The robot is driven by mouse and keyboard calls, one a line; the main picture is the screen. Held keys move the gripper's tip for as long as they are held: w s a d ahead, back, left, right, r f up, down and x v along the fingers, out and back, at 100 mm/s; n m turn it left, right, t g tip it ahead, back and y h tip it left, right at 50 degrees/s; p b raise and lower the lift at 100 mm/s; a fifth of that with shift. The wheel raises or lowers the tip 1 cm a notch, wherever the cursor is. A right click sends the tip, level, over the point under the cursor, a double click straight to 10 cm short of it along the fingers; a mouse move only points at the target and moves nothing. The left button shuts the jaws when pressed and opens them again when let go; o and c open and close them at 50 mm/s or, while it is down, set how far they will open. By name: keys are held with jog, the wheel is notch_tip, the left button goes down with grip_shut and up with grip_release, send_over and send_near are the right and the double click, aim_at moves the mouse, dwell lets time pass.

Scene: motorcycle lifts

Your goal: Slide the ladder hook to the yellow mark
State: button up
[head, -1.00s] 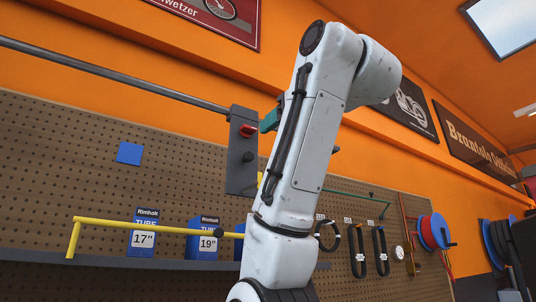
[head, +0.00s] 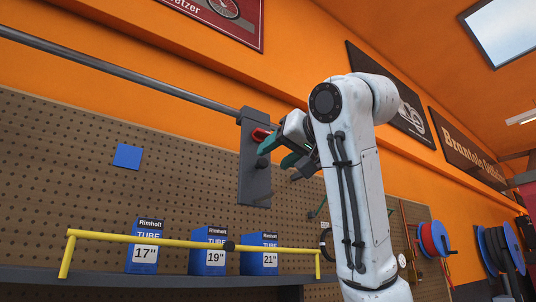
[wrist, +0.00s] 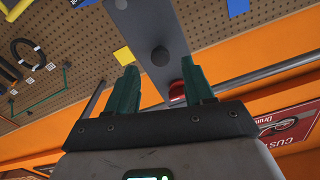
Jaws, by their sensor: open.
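The ladder hook (head: 256,160) is a dark grey upright plate hanging on a grey rail (head: 120,71). It has a red knob (head: 262,134) near its top and a dark round knob (head: 263,162) below. My gripper (head: 284,149) is open and empty, with green fingers close to the plate's right side. In the wrist view my gripper (wrist: 160,78) faces the hook (wrist: 150,25), and the dark knob (wrist: 160,56) appears between and just beyond the fingertips. The red knob (wrist: 178,92) shows by the right finger. The yellow mark (wrist: 124,55) is a square on the pegboard; I cannot see it in the head view.
A yellow bar (head: 150,239) crosses in front of the blue tube boxes (head: 208,259) on a shelf below. A blue square (head: 128,156) is on the pegboard to the left. Hose reels (head: 434,240) hang at the right.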

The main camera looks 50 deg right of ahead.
aim_at(265, 162)
jog(key=shift+p+x, duration=0.55)
jog(key=shift+x, duration=1.7)
grip_shut()
